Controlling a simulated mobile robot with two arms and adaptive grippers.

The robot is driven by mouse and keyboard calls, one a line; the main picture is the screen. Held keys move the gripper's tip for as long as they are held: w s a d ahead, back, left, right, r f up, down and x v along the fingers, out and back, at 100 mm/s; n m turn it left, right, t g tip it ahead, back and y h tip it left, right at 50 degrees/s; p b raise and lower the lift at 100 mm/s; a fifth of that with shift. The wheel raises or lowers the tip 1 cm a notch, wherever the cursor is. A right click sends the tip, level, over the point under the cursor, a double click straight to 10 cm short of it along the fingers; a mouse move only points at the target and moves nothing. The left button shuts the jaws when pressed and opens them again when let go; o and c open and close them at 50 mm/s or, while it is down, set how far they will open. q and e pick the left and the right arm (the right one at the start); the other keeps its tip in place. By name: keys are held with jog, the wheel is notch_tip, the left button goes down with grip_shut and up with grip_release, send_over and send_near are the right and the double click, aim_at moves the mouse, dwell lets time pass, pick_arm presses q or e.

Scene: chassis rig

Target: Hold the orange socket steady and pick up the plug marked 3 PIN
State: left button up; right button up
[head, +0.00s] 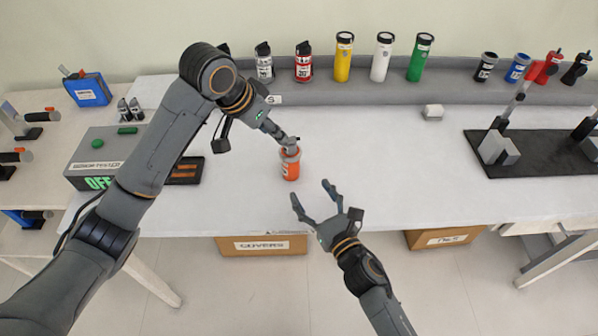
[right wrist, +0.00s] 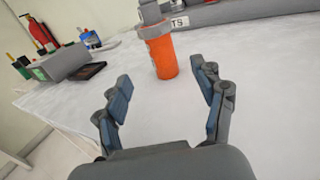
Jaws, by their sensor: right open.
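The orange socket (head: 290,168) stands upright on the white bench, with a grey upper part. It also shows upright in the right wrist view (right wrist: 163,58), beyond my fingers. My left gripper (head: 290,143) reaches down to its top from the upper left. The fingertips overlap the grey part, so I cannot tell whether they grip it. My right gripper (head: 312,198) is open and empty, in front of and slightly right of the socket, apart from it. Its two fingers (right wrist: 162,92) are spread in the right wrist view. I cannot read a 3 PIN mark on anything.
Several labelled cylinders, including a yellow one (head: 343,58), stand along the back ledge. A grey box reading OFF (head: 95,150) is at left. A small white block (head: 433,112) lies right of centre. A dark mat (head: 545,165) with fixtures is at right. The bench between is clear.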

aim_at(294, 167)
jog(key=x, duration=1)
jog(key=shift+w+a, duration=0.15)
jog(key=shift+w, duration=0.2)
jog(key=shift+c, duration=0.4)
